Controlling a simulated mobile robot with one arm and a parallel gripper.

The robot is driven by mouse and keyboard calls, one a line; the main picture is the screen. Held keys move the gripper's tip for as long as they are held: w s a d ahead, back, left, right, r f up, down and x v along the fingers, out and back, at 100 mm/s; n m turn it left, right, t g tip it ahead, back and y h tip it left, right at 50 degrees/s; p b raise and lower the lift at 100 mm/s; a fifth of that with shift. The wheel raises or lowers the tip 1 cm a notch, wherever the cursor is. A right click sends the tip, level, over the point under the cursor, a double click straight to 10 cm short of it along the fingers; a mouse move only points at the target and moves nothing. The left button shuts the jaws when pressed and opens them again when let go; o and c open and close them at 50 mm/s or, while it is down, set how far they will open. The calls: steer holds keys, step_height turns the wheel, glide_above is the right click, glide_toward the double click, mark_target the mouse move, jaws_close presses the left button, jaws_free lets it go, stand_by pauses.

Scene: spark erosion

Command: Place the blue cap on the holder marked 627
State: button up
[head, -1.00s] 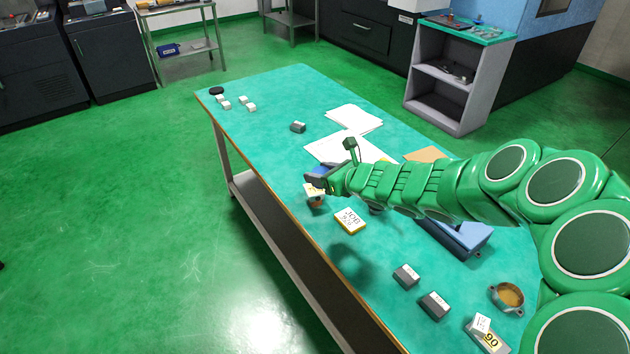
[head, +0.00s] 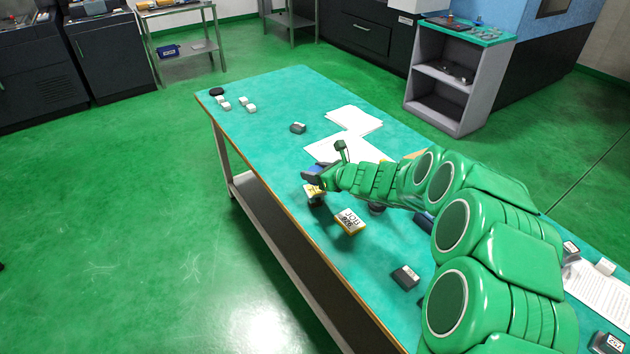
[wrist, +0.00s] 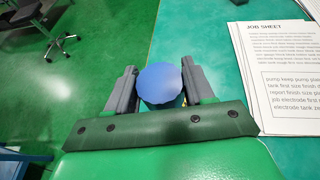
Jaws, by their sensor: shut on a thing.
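The blue cap (wrist: 160,84) sits between the two dark fingers of my gripper (wrist: 159,76) in the wrist view, with its flat round top facing the camera. In the head view my gripper (head: 314,174) is over the table's near-left edge, and the cap is mostly hidden by the fingers. A small holder with a yellow and white label (head: 314,194) stands just below my gripper. Its number is too small to read, so I cannot tell whether it is the one marked 627. I cannot tell the gap between cap and holder.
A yellow-edged block with a printed white top (head: 350,221) stands nearby on the green table (head: 270,110). White papers (head: 353,120) lie behind my gripper. A dark grey block (head: 405,277) lies nearer. Small white blocks (head: 247,106) and a black disc (head: 216,91) are at the far end.

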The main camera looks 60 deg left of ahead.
mark_target(315, 189)
steer(key=shift+w+a+f, duration=0.2)
steer(key=shift+a+f, duration=0.3)
steer(key=shift+f, duration=0.2)
steer(key=shift+a+f, duration=0.2)
steer(key=shift+f, duration=0.25)
steer(key=shift+w+f, duration=0.1)
steer(key=shift+f, duration=1.2)
steer(key=o, duration=1)
steer(key=shift+f, duration=0.1)
steer(key=shift+w+d+r, duration=0.2)
steer(key=shift+d+r, duration=0.2)
steer(key=shift+d, duration=0.2)
steer(key=v, duration=1)
steer(key=shift+d+r, duration=0.2)
steer(key=shift+d, duration=0.15)
